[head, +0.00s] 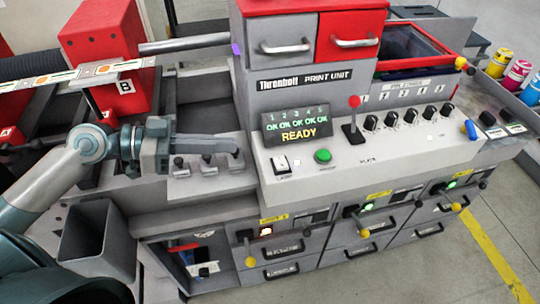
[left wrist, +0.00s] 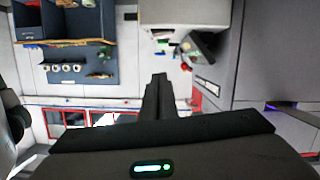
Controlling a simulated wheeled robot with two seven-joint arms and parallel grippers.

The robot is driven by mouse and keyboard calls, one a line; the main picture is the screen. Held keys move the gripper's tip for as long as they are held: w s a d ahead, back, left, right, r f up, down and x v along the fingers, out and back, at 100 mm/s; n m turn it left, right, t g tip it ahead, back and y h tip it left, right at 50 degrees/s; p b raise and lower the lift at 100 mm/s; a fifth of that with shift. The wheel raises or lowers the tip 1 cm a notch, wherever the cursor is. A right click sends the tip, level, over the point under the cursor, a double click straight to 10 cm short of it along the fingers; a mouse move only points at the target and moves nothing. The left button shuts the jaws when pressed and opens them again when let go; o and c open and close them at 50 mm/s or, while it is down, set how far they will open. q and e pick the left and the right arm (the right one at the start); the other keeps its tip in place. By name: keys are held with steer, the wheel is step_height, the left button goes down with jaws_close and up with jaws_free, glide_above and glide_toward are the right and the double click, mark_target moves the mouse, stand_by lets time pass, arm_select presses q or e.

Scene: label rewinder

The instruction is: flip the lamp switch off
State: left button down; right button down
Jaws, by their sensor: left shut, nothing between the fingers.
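The lamp switch (head: 280,163) is a small white rocker on the pale sloping panel of the print unit, left of a green button (head: 323,156). A small label, too small to read surely, is below it. Which way the rocker is tipped is hard to tell. My left gripper (head: 235,145) comes in from the left, above a row of small levers, with its fingers pointing right. It is left of the switch and apart from it. Its shut, empty fingers also show in the left wrist view (left wrist: 160,82). My right gripper is not in view.
A display (head: 297,125) reading READY stands above the switch. A red-knobbed lever (head: 354,118) and several black knobs are to the right. Small levers (head: 207,161) stand under my left fingers. Drawers with handles (head: 282,250) are below. A grey bin (head: 98,240) is at lower left.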

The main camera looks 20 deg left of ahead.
arm_select(q)
steer(key=p, duration=0.6)
glide_above(269, 170)
steer(key=shift+a+f, duration=0.2)
steer(key=shift+f, duration=0.3)
steer(key=shift+a+f, duration=0.15)
steer(key=shift+f, duration=0.3)
steer(key=f+p, duration=0.1)
steer(key=f, duration=0.2)
steer(key=shift+d+p, duration=0.35)
steer(key=shift+p, duration=0.05)
steer(key=shift+s+f, duration=0.1)
steer(key=shift+f, duration=0.75)
